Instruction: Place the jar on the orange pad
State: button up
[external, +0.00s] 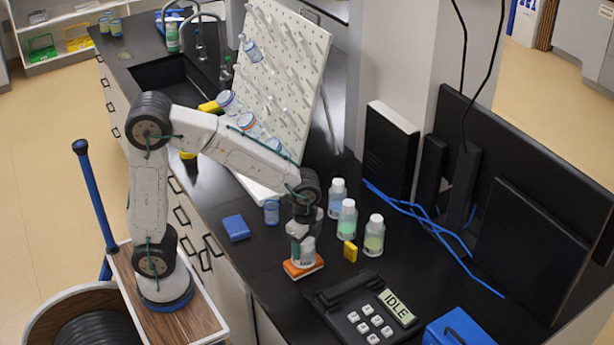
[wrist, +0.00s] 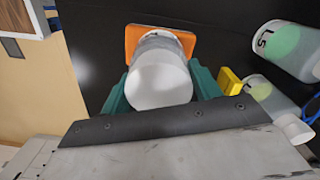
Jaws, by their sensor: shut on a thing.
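The jar (wrist: 158,80) has a white lid and shows upright between the two green fingers of my gripper (wrist: 160,90) in the wrist view. In the external view my gripper (external: 303,238) is shut on the jar (external: 304,256), right over the orange pad (external: 303,270) on the black bench. The orange pad (wrist: 132,38) shows around the far side of the jar in the wrist view. The jar's base looks on the pad or just above it; I cannot tell whether they touch. The fingers hide part of the jar.
Several white-capped bottles (external: 347,218) stand to the right. A yellow block (external: 350,251) lies near them. A blue block (external: 236,228) and a small blue jar (external: 272,210) are to the left. A black device marked IDLE (external: 368,310) sits in front. A pegboard (external: 275,80) leans behind.

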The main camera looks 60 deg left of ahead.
jog(key=o, duration=1)
jog(key=shift+f, duration=0.15)
